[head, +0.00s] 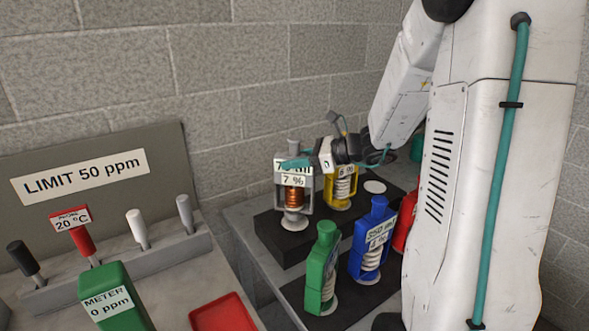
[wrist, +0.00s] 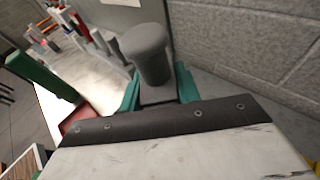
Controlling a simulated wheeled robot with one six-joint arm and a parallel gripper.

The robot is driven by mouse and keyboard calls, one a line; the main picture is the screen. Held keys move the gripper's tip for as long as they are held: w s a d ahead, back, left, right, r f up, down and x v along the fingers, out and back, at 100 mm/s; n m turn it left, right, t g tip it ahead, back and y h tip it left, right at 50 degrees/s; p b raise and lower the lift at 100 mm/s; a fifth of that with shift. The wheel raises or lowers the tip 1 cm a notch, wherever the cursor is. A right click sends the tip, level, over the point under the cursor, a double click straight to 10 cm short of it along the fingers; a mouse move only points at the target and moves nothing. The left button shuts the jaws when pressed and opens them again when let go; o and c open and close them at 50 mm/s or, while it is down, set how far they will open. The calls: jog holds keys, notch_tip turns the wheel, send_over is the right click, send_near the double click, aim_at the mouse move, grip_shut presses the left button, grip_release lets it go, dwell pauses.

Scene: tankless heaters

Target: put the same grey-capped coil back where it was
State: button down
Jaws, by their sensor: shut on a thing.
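The grey-capped coil (head: 294,196) has a grey frame, a copper winding and a label reading 7 %. It stands upright over a pale disc (head: 295,224) at the left of the back dark step; I cannot tell whether its foot touches the disc. My gripper (head: 297,163) is shut on it near the top, reaching in from the right. In the wrist view its round grey cap (wrist: 147,50) sits between my teal fingers (wrist: 158,88). My fingers partly cover its upper label.
A yellow coil (head: 341,188) stands just right of it, near a bare pale disc (head: 375,187). Blue (head: 376,239), green (head: 322,268) and partly hidden red (head: 404,221) coils stand in front. At left are a green meter (head: 108,298), a red tray (head: 224,314) and a rack of probes (head: 150,253).

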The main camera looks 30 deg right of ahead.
aim_at(295, 180)
jog(key=shift+f, duration=1.05)
jog(key=c, duration=1)
grip_release()
jog(key=shift+f, duration=0.15)
